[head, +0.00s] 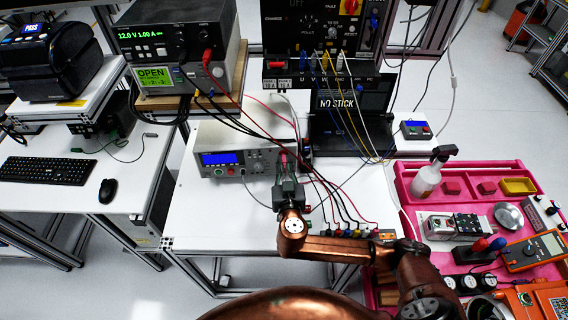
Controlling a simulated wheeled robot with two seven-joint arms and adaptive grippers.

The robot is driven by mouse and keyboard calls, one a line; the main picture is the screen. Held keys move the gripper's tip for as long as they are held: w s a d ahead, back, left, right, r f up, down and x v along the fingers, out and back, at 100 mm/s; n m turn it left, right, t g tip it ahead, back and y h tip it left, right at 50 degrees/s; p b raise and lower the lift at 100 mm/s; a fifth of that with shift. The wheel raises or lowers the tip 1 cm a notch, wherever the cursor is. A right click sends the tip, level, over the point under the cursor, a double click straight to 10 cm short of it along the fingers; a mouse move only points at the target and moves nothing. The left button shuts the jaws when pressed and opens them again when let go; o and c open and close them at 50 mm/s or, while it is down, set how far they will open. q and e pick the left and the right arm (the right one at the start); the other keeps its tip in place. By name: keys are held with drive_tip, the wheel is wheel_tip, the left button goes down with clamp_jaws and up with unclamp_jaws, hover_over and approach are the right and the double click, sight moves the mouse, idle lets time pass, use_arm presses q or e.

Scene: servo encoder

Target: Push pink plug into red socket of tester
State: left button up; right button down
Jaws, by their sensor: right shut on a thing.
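The tester (238,160), a white box with a blue display, stands on the white table in the middle. My right gripper (286,176) is at the right end of the tester's front face. It is shut on the pink plug (284,158), of which only a small pink part shows just beyond the fingertips. The red socket is hidden or too small to make out behind the gripper and plug. I cannot tell whether the plug touches the socket or sits in it. My left gripper is not in view.
A power supply (180,45) stands behind left. Red and black leads hang close to my right gripper and run to a row of colored plugs (345,233) on the table. A laptop (345,115) stands behind. A pink bench (410,172) with tools is at right.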

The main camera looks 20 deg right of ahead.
drive_tip(key=c, duration=1.9)
unclamp_jaws()
drive_tip(key=shift+s, duration=0.1)
drive_tip(key=f+p+v, duration=0.1)
drive_tip(key=p+v, duration=0.1)
drive_tip(key=v, duration=0.4)
drive_tip(key=shift+s+r, duration=0.4)
drive_tip(key=shift+r, duration=0.1)
drive_tip(key=shift+a, duration=0.1)
